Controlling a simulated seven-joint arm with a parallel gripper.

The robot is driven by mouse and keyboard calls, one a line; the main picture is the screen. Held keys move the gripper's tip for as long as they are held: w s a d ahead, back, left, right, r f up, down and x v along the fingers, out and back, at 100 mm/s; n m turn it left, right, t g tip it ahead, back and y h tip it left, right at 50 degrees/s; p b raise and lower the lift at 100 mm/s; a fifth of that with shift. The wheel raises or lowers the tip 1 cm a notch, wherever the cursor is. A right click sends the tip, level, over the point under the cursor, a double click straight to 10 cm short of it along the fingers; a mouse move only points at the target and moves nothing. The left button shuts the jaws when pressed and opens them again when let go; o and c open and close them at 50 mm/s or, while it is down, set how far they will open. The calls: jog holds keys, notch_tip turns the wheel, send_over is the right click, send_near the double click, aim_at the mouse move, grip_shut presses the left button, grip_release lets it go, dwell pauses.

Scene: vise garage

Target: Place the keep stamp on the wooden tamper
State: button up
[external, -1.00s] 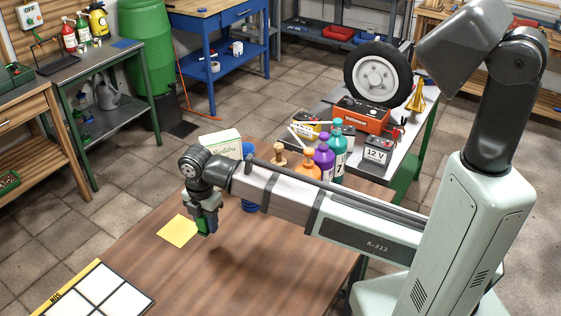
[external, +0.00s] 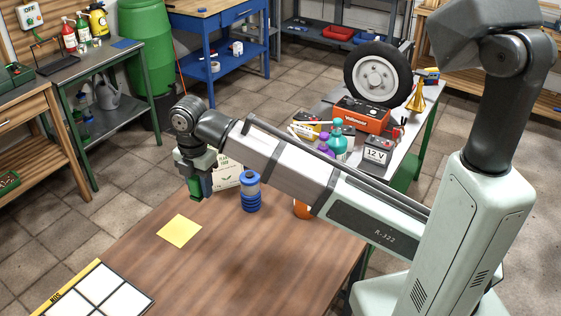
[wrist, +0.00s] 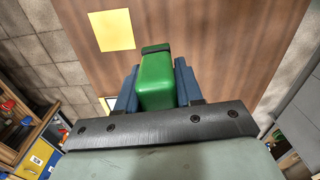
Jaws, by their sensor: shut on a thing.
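My gripper (external: 197,184) is shut on a green block with a dark band at its end, which looks like the keep stamp (external: 195,194). It is held in the air above the wooden table, near its far left edge. In the wrist view the green block (wrist: 157,82) sits between the two blue-grey fingers. The wooden tamper is not visible now; my forearm covers the part of the table where a small wooden knobbed object stood earlier.
A yellow note (external: 179,231) lies on the table, below my gripper in the picture. An orange bottle (external: 302,210) is mostly hidden by my arm. The table's front middle is clear.

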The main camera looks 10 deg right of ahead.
notch_tip(320, 180, up, 4)
jog(key=shift+a+f, duration=0.1)
jog(key=shift+f, duration=0.15)
jog(key=w+d+m, duration=0.1)
jog(key=w+d, duration=1.2)
jog(key=w, duration=0.3)
jog(key=w+d, duration=1.4)
jog(key=w, duration=0.2)
jog(key=shift+w+f, duration=0.15)
jog(key=shift+f, duration=3.7)
jog(key=shift+w+f, duration=0.1)
jog(key=shift+f, duration=3.7)
jog(key=shift+f, duration=0.1)
jog(key=o, duration=1)
